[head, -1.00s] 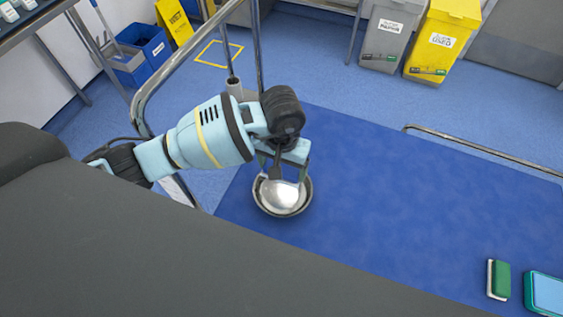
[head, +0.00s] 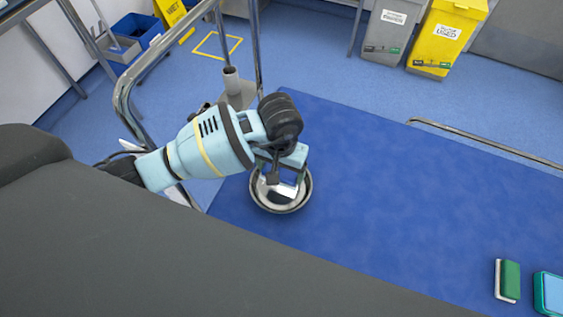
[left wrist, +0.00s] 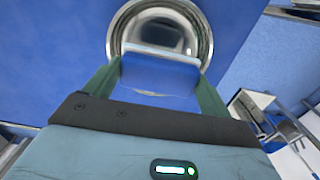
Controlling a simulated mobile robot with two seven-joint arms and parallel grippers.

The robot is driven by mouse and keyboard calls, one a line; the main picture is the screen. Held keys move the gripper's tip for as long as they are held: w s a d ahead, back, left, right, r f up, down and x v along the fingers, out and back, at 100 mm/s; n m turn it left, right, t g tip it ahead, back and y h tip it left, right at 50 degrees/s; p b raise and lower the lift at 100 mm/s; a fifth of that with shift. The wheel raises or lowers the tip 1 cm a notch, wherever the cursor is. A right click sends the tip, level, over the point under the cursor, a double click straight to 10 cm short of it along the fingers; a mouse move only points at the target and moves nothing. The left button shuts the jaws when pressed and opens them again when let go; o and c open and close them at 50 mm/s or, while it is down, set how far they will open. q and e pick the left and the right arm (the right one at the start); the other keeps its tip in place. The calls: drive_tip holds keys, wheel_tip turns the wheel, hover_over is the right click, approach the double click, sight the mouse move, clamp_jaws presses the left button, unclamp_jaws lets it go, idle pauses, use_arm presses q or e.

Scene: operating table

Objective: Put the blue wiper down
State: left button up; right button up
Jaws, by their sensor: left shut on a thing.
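My left gripper (head: 281,180) points down over a round steel bowl (head: 307,199) on the blue-covered table. In the left wrist view, its two green fingers (left wrist: 160,90) are shut on a blue block-like piece, the blue wiper (left wrist: 160,75). The wiper is in front of the near part of the bowl (left wrist: 204,30), over or at its opening. I cannot tell whether it touches the bowl. In the head view the wiper is mostly hidden by the gripper. My right gripper is not in view.
A green and white sponge-like block (head: 510,279) and a teal-rimmed tray (head: 540,290) lie at the right. The table's blue cover (head: 400,190) is clear between. Metal rails (head: 490,146) run along the far side and the left (head: 150,65). Grey (head: 393,30) and yellow (head: 440,38) bins stand beyond.

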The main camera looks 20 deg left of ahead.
sight(281, 177)
use_arm(q)
wheel_tip(281, 177, down, 4)
drive_tip(key=shift+r+b, duration=0.25)
drive_tip(key=shift+b, duration=0.7)
drive_tip(key=shift+f, duration=0.35)
drive_tip(key=o, duration=0.8)
drive_tip(key=shift+o, duration=0.2)
drive_tip(key=shift+r, duration=0.1)
